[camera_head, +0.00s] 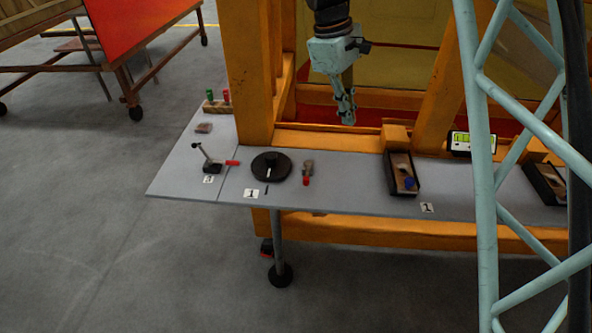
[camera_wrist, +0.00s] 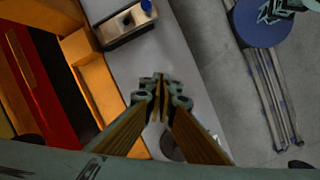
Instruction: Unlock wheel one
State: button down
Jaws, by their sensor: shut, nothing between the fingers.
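A black round wheel (camera_head: 271,166) lies flat on the grey tabletop (camera_head: 345,190), with a white mark on it. A label reading 1 (camera_head: 251,193) is in front of it. A small grey part with a red end (camera_head: 307,173) sits just right of the wheel. My gripper (camera_head: 347,121) points down, shut and empty, behind and to the right of the wheel and apart from it. In the wrist view my gripper's fingertips (camera_wrist: 160,80) meet above the grey table. A dark round shape shows partly behind the fingers; I cannot tell if it is the wheel.
A black box with a blue knob (camera_head: 403,176) stands right of the wheel; a similar one (camera_head: 546,184) is farther right. Orange frame posts (camera_head: 249,75) rise behind the table. The tabletop between wheel and box is mostly clear.

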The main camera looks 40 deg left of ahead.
jog(key=n+p, duration=0.1)
jog(key=n, duration=0.1)
send_over(307, 171)
jog(key=s+d, duration=0.2)
notch_tip(307, 171, down, 5)
jog(key=s+a+f+n+h+p, duration=0.1)
jog(key=s+a+f+n, duration=0.1)
jog(key=s+a+f, duration=0.5)
jog(key=shift+a+n, duration=0.4)
jog(key=shift+a, duration=0.75)
jog(key=shift+f, duration=0.1)
jog(key=x, duration=1)
jog(key=shift+w+d+p, duration=0.1)
jog(key=shift+d+p, duration=0.2)
jog(key=shift+p, duration=0.05)
jog(key=shift+w+d+r, duration=0.15)
jog(key=shift+w+d, duration=0.05)
jog(key=shift+d, duration=0.3)
jog(key=shift+w+d+r, duration=0.1)
jog(key=shift+w+d, duration=0.05)
jog(key=shift+d, duration=0.3)
jog(key=shift+w+d+f, duration=0.1)
jog(key=shift+w+d, duration=0.2)
jog(key=shift+d, duration=0.5)
jog(key=shift+w+d, duration=0.15)
jog(key=shift+d, duration=0.05)
